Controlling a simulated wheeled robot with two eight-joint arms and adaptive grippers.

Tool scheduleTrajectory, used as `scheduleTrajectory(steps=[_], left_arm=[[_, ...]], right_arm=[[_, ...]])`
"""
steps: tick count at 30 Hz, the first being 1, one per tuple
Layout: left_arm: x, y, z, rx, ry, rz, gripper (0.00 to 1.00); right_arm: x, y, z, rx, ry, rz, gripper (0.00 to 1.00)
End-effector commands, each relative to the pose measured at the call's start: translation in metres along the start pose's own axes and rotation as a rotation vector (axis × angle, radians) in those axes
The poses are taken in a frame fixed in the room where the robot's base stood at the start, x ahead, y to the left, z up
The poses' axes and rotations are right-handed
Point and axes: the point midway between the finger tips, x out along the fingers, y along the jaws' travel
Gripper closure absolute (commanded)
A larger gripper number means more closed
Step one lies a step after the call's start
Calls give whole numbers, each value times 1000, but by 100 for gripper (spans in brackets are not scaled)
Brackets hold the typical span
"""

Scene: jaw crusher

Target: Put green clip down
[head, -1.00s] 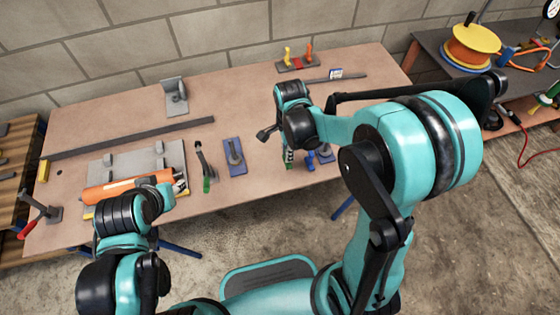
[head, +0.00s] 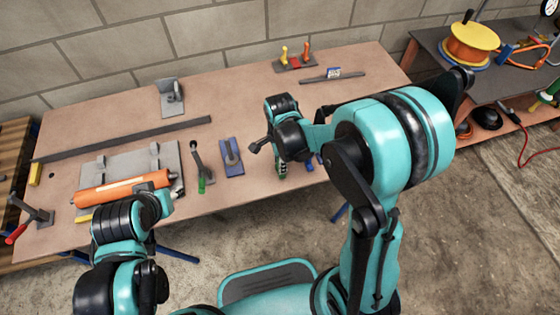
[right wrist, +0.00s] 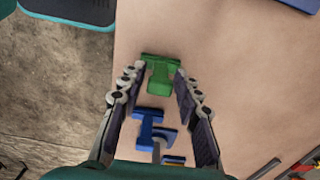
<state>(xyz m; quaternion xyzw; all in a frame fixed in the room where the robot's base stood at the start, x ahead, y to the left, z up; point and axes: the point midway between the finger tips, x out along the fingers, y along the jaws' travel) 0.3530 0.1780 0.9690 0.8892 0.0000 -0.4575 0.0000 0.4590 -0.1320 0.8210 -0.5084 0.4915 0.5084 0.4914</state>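The green clip (right wrist: 160,74) is between the fingertips of my right gripper (right wrist: 159,72), which look closed against its two sides.
A blue clip (right wrist: 150,127) lies close beside the green one.

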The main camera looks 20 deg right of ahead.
Motion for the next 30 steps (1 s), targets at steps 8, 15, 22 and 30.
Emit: scheduleTrajectory(steps=[8, 15, 22, 30], left_arm=[[0, 0, 0, 0, 0, 0, 60], [-8, 0, -6, 0, 0, 0, 60], [-27, 0, -19, 0, 0, 0, 60], [-40, 0, -29, 0, 0, 0, 60]], right_arm=[[0, 0, 0, 0, 0, 0, 59], [-17, 0, 0, 0, 0, 0, 59], [-69, 0, 0, 0, 0, 0, 59], [-115, 0, 0, 0, 0, 0, 59]])
